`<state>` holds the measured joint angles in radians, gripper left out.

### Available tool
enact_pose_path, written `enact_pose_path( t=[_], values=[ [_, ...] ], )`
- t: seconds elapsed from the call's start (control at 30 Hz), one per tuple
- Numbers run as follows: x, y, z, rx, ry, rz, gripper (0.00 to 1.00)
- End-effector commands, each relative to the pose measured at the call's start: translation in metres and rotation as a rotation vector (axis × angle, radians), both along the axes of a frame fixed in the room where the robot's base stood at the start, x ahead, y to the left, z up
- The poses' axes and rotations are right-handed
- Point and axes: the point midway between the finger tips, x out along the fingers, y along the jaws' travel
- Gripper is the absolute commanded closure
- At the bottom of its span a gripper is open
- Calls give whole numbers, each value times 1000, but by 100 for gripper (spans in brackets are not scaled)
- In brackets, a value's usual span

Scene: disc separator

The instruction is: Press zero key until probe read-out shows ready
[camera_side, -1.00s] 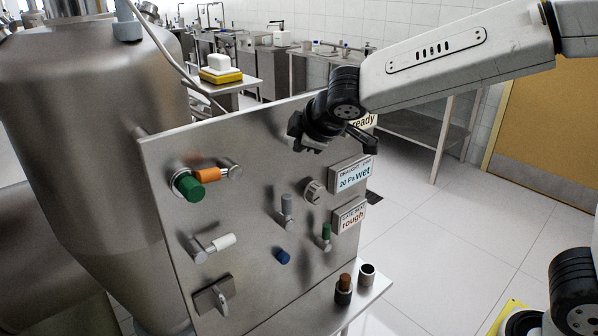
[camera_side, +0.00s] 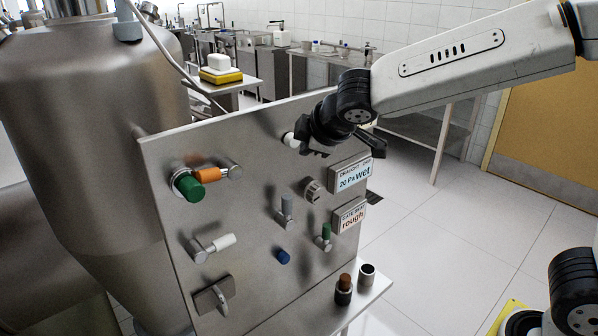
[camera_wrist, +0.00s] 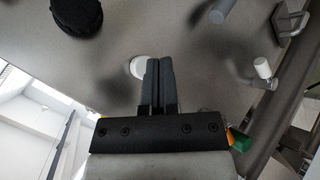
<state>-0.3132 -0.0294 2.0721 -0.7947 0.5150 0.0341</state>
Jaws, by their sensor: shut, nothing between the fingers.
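The round white key (camera_side: 290,139) sits near the top of the steel panel (camera_side: 250,150), just left of my gripper (camera_side: 304,150). In the wrist view my gripper (camera_wrist: 160,62) has both fingers together and empty, pointing at the panel. The white key (camera_wrist: 137,67) shows there at the left edge of the fingertips, partly covered by them. I cannot tell whether the fingers touch it. The probe read-out is hidden behind my gripper and wrist in the side view.
The draught display (camera_side: 352,175) reads "20 Pa wet" and the plate display (camera_side: 348,215) reads "rough". A dial (camera_side: 313,190), a grey lever (camera_side: 287,210), a green-and-orange valve (camera_side: 190,186) and a white-handled lever (camera_side: 222,242) stick out of the panel.

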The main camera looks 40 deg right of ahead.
Motion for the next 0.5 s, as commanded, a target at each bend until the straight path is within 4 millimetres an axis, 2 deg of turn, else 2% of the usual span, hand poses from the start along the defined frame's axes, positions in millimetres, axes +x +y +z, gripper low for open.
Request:
enact_pose_path(
  t=[0.23, 0.5],
  values=[
    [-4, 0, 0, 1, -1, 1, 100],
    [-21, 0, 1, 0, -1, 2, 100]
  ],
)
